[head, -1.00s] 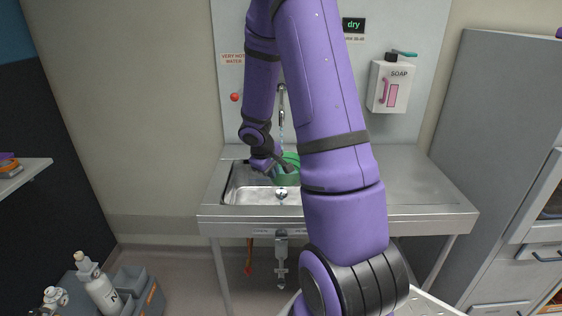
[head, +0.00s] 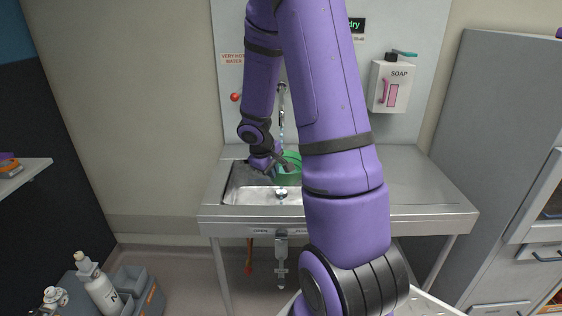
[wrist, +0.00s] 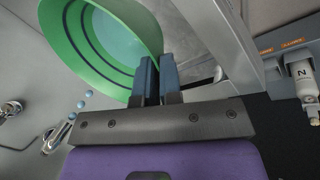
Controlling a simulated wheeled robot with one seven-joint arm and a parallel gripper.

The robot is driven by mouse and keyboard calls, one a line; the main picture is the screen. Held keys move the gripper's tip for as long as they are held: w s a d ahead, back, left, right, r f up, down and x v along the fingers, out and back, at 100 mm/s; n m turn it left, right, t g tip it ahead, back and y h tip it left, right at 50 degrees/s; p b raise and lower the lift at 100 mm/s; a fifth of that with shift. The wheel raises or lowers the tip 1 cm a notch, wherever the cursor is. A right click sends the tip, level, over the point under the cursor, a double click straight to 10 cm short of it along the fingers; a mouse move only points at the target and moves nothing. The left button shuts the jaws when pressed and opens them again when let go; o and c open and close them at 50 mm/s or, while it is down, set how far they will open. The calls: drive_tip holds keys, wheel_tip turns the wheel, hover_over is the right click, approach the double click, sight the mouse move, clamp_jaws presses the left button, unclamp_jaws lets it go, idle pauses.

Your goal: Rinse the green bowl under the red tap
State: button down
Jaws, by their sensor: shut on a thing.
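My gripper (wrist: 157,80) is shut on the rim of the green bowl (wrist: 52,52). In the head view the green bowl (head: 287,179) is over the sink basin (head: 245,194), partly hidden by my arm. The wrist view shows the bowl's ridged inner wall and a pale blue-green area inside; I cannot tell whether that is water. A metal spout (head: 282,90) is above the bowl, with blue drops (head: 281,135) in a line below it. The drops also show in the wrist view (wrist: 84,103), close to the bowl's rim. A red knob (head: 235,97) is on the wall left of the spout.
A "very hot water" sign (head: 230,58) is above the red knob. A soap dispenser (head: 391,87) hangs at the right. A display reading "dry" (head: 356,25) is partly behind my arm. The right drainboard (head: 415,185) looks clear. A grey cabinet (head: 490,130) stands right.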

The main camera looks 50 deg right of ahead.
drive_tip(key=s+a+r, duration=0.2)
drive_tip(key=shift+a+r, duration=0.25)
drive_tip(key=shift+r, duration=0.05)
drive_tip(key=shift+s, duration=0.1)
idle(0.8)
